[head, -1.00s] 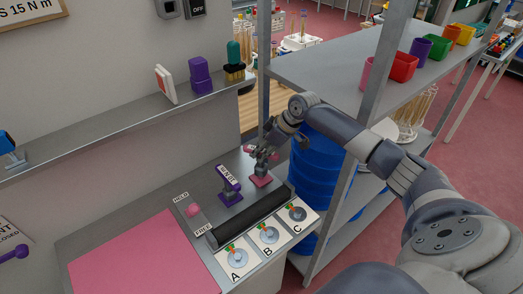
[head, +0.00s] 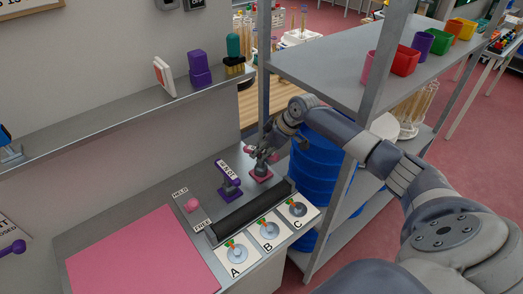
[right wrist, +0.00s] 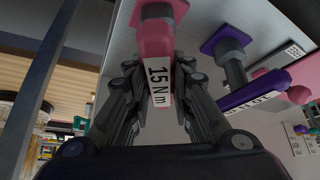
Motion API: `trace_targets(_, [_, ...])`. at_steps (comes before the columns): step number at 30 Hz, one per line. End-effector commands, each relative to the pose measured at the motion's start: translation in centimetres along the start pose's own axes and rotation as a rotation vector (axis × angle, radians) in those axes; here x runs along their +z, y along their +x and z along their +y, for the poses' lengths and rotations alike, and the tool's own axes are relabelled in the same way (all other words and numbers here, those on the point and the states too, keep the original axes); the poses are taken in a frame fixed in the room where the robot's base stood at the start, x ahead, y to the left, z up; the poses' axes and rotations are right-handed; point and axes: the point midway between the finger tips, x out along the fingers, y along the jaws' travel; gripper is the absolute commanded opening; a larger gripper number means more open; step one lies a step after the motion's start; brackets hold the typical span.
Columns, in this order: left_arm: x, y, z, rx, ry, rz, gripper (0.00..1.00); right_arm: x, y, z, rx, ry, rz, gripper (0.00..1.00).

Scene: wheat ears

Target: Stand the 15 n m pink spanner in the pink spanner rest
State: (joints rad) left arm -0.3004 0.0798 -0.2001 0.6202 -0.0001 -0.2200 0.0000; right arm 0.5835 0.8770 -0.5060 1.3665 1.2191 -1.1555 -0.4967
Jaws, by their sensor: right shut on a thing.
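The pink spanner shows in the right wrist view (right wrist: 157,38) with a white label reading 15 N m. My right gripper (right wrist: 158,72) has its fingers on both sides of the spanner and is shut on it. In the head view my right gripper (head: 263,153) is directly over the pink spanner rest (head: 261,175), at the back right of the grey bench. The spanner looks roughly in line with the rest. The gripper hides most of it, so I cannot tell whether it is seated. My left gripper is not in view.
A purple spanner (head: 228,174) in its purple rest stands just left of the pink one. A black roller (head: 250,209) and cards A, B and C lie in front. A pink knob (head: 192,205) sits between HOLD and FREE labels. A shelf post (head: 264,80) rises close behind.

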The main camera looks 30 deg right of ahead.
Motion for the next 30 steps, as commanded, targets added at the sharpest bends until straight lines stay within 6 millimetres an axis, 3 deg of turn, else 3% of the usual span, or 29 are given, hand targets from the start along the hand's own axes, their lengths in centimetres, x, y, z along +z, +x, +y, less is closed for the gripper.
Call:
trace_targets(1, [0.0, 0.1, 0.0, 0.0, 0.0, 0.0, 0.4, 0.0, 0.1, 0.0, 0.001, 0.0, 0.002, 0.23])
trace_targets(4, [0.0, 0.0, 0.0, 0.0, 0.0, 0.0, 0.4, -0.1, 0.0, 0.0, 0.001, 0.0, 0.002, 0.44])
trace_targets(17, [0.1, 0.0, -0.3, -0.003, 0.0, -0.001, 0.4, 0.1, -0.6, 0.1, 0.001, -0.001, -0.001, 0.44])
trace_targets(30, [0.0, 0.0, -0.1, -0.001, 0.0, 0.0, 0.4, 0.1, -9.2, 0.1, 0.003, -0.002, 0.0, 0.44])
